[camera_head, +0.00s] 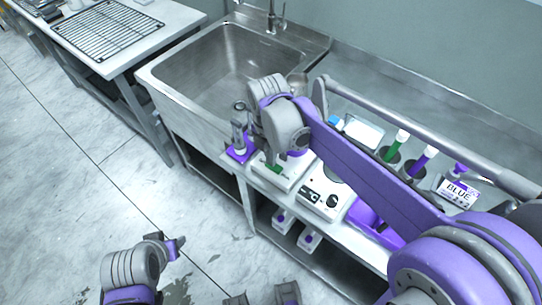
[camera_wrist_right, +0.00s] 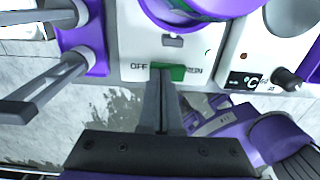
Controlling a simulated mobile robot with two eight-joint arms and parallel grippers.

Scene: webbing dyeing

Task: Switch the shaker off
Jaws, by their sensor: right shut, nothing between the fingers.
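The shaker (camera_head: 272,176) is a white box on the counter in front of the sink, partly hidden by my right arm. In the right wrist view its front panel (camera_wrist_right: 115,45) carries a green switch (camera_wrist_right: 178,73) between the labels OFF and RUN. My right gripper (camera_wrist_right: 160,76) is shut and empty, its tips over the left-middle part of the switch. Whether they touch, and which way the switch is set, I cannot tell. My left gripper (camera_head: 176,245) is low at the left, away from the counter; its jaw opening is unclear.
A purple-based stand with metal rods (camera_head: 240,150) is left of the shaker. A white device with a knob (camera_head: 322,195) is close on its right. A steel sink (camera_head: 225,60) lies behind. A BLUE-labelled box (camera_head: 459,192) stands at the right.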

